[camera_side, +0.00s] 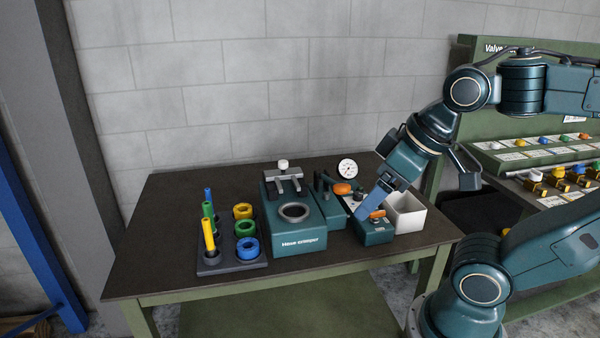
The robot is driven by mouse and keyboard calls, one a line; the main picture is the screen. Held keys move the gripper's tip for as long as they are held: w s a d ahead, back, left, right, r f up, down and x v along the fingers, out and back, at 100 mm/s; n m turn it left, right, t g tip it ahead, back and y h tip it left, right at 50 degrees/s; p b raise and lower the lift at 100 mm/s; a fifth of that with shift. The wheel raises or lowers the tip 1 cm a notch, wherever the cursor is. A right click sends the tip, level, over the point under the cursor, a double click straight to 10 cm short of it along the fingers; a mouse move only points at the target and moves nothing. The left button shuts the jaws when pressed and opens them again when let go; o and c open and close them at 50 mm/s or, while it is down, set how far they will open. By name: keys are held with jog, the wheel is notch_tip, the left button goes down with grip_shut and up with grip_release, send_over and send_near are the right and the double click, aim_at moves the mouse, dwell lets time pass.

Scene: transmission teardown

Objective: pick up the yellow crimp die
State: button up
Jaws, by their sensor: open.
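A rack (254,265) at the table's left holds three rings and three upright rods in yellow, green and blue. The yellow ring (243,211), which looks like the yellow crimp die, sits at the back of the ring row, behind the green and blue ones. My gripper (365,212) is open, tilted down to the left, close above a teal box with an orange part. It is well to the right of the yellow ring. Its fingers partly overlap the box in this view, and I cannot tell whether they touch it.
The teal valve crimper (298,236) stands between the rack and my gripper, with a clamp at its back. A dial gauge (347,168) rises behind, and a white bin (407,214) sits at right. The table's front left (160,272) is clear.

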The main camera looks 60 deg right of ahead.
jog(key=shift+w+r, duration=0.1)
jog(key=w+d+r+g, duration=0.1)
jog(key=w+d, duration=0.1)
jog(key=w, duration=0.8)
jog(key=w+d+r, duration=0.2)
jog(key=w, duration=0.9)
jog(key=w+d+f, duration=0.5)
jog(key=w+f, duration=0.3)
jog(key=w, duration=0.1)
jog(key=w+d+f+g, duration=0.1)
jog(key=w+d+f, duration=0.5)
jog(key=w+f, duration=0.2)
jog(key=shift+w, duration=1.15)
jog(key=shift+f, duration=0.1)
jog(key=shift+x, duration=4.2)
jog(key=shift+s+a+f, duration=0.1)
jog(key=shift+s+f, duration=0.05)
jog(key=shift+f, duration=0.05)
